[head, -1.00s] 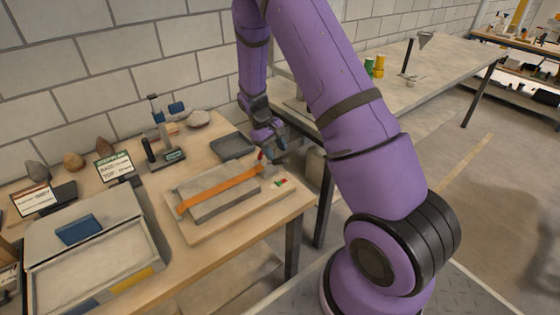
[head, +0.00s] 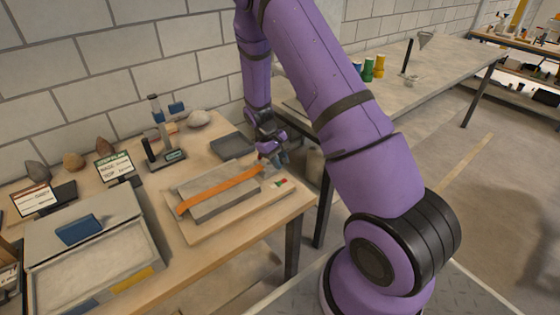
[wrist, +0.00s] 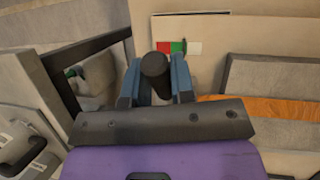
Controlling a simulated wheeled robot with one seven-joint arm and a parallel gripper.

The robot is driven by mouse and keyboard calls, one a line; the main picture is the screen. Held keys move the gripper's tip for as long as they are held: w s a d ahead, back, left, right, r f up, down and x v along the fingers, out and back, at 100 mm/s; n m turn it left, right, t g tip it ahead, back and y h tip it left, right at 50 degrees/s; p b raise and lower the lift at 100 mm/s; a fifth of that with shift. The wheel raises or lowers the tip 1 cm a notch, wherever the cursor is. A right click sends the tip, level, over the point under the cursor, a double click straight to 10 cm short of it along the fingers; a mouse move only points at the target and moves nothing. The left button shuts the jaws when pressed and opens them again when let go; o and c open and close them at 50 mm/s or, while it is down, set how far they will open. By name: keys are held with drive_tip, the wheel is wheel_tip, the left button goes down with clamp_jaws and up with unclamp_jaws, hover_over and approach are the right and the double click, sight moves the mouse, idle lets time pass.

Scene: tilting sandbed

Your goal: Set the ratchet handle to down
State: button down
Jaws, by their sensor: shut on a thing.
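My gripper (head: 274,157) is at the right end of a wooden board (head: 186,232) on the bench. In the wrist view its two blue fingers (wrist: 156,88) are shut on the dark, round end of the ratchet handle (wrist: 155,66). An orange strap (head: 222,188) runs across a grey slab (head: 240,201) on the board, toward the gripper. The strap also shows in the wrist view (wrist: 262,108). A red, green and white marker (head: 281,182) lies on the board beside the gripper. The rest of the ratchet is hidden by my gripper.
A dark tray (head: 232,146) sits behind the board. A stand with blue parts (head: 163,140) and a sandbed box (head: 95,262) are to the left. A block wall is behind. A second grey table (head: 425,80) stands to the right.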

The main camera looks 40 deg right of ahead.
drive_tip(key=shift+s+f+t, duration=0.65)
drive_tip(key=shift+f+t, duration=0.2)
drive_tip(key=shift+t, duration=0.35)
drive_tip(key=shift+s+d+f+t, duration=0.1)
drive_tip(key=shift+s+f+t, duration=0.15)
drive_tip(key=shift+f+t, duration=0.55)
drive_tip(key=shift+s+f+t, duration=0.2)
drive_tip(key=shift+f+t, duration=0.4)
drive_tip(key=shift+t, duration=0.4)
drive_tip(key=shift+s+f+m, duration=0.1)
drive_tip(key=shift+m, duration=0.2)
drive_tip(key=c, duration=1)
unclamp_jaws()
drive_tip(key=shift+o, duration=0.2)
drive_tip(key=v, duration=1)
drive_tip(key=shift+r, duration=0.4)
